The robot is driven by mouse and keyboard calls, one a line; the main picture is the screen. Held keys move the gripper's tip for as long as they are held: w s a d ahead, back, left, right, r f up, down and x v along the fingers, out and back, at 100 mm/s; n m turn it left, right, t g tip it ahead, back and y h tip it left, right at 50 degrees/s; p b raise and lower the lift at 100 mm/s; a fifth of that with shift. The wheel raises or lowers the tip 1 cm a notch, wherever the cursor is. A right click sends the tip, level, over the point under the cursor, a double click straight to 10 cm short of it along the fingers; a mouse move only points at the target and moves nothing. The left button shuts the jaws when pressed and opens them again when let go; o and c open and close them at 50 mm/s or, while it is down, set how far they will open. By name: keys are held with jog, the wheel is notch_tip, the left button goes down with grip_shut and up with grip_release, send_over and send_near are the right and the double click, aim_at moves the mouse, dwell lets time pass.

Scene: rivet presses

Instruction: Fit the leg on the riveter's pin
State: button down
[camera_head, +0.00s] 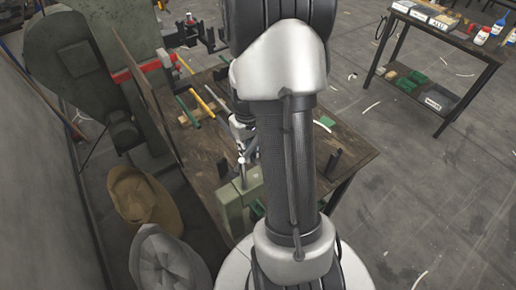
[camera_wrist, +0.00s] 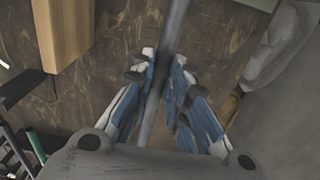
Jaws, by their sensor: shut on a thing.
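My gripper (camera_wrist: 163,85) is shut on a long thin grey metal leg (camera_wrist: 175,28), which runs between its blue-and-grey fingers from the top edge of the wrist view. In the head view my arm hides most of the gripper. A slim bright metal part (camera_head: 241,166) shows there, just above a pale green block-like body (camera_head: 238,203) at the table's near edge. I cannot tell whether that part is the leg or a pin, or whether the two touch. A large grey-green press (camera_head: 75,65) stands at the left.
The brown wooden table (camera_head: 205,145) carries yellow and green rods (camera_head: 196,102) and a dark upright piece (camera_head: 333,160). A tan sack (camera_head: 145,198) and a grey sack (camera_head: 165,262) lie left of it. A shelf table (camera_head: 445,45) stands at the back right, with open floor before it.

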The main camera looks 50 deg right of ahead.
jog(key=w+a, duration=0.6)
dwell(0.5)
jog(key=shift+f+p, duration=0.1)
jog(key=shift+p, duration=0.2)
dwell(0.7)
jog(key=shift+f+b, duration=0.85)
jog(key=shift+f, duration=0.5)
dwell(0.5)
jog(key=shift+r, duration=0.2)
jog(key=shift+r+p, duration=1.1)
jog(key=shift+r, duration=0.05)
jog(key=shift+f+b, duration=0.8)
jog(key=shift+f, duration=0.55)
dwell(1.4)
